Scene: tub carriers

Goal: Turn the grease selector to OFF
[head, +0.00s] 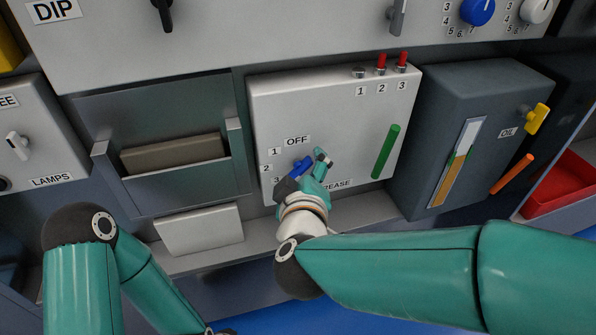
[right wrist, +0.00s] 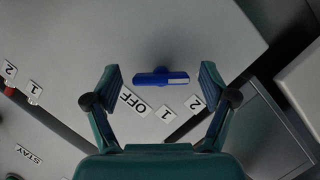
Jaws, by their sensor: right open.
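The grease selector (head: 301,166) is a blue bar handle on a light grey panel, with OFF above it and 1, 2, 3 down its left side. In the right wrist view the blue handle (right wrist: 161,77) lies crosswise between the fingertips. Its white line is at the right end, on the side of the 2 label and away from the OFF label (right wrist: 134,100). My right gripper (head: 308,170) is open at the selector; in the right wrist view both fingers (right wrist: 160,75) stand apart from the handle. Part of the GREASE label is hidden.
The same panel has a green bar (head: 386,152) to the right and several small toggles (head: 381,64) on top. An OIL box with a yellow tap (head: 536,118) stands to the right. An open holder (head: 165,190) is to the left. My left arm is at lower left.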

